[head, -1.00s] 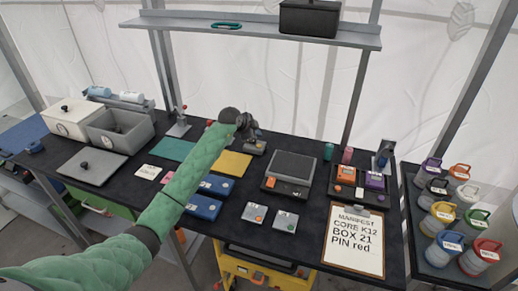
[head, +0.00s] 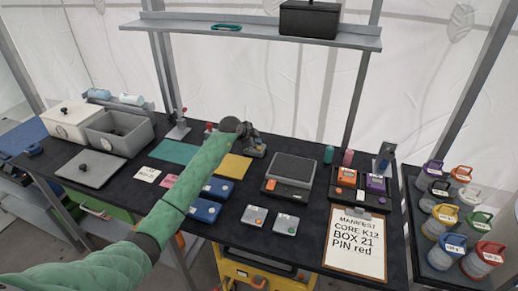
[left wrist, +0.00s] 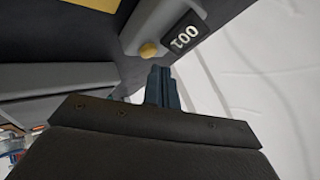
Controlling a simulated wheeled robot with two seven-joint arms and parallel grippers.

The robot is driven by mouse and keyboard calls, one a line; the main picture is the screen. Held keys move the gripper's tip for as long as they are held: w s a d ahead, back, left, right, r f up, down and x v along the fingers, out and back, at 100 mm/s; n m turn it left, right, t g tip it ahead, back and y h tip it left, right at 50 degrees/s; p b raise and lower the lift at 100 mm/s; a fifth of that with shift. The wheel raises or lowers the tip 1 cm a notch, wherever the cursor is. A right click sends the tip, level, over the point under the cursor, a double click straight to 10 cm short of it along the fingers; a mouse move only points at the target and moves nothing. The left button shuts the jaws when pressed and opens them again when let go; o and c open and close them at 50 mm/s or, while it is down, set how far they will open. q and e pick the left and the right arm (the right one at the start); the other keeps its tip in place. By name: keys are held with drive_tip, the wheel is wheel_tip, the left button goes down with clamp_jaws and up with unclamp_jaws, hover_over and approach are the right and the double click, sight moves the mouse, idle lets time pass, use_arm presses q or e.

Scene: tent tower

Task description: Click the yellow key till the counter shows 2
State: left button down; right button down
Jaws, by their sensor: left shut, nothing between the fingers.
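My left gripper (head: 254,143) is at the middle of the table's back part, with its arm across the head view. Its dark fingers (left wrist: 160,74) are shut and empty in the left wrist view. The yellow key (left wrist: 149,50) is a small round knob on a grey counter box (left wrist: 160,22), just beyond the fingertips. I cannot tell whether they touch it. The counter display (left wrist: 185,38) appears upside down and seems to read 001. In the head view the gripper largely hides the counter box and key. My right gripper is not in view.
A black scale-like device (head: 291,171) stands right of the gripper. A yellow mat (head: 234,167) and blue boxes (head: 204,210) lie nearer. A clipboard manifest (head: 355,243) is at front right. A shelf (head: 262,32) spans the back above.

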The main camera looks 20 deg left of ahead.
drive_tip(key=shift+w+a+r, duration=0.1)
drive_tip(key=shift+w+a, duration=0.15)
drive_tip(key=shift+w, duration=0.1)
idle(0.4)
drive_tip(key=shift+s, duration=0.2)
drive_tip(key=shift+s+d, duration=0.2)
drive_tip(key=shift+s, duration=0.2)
use_arm(q)
drive_tip(key=shift+f, duration=0.2)
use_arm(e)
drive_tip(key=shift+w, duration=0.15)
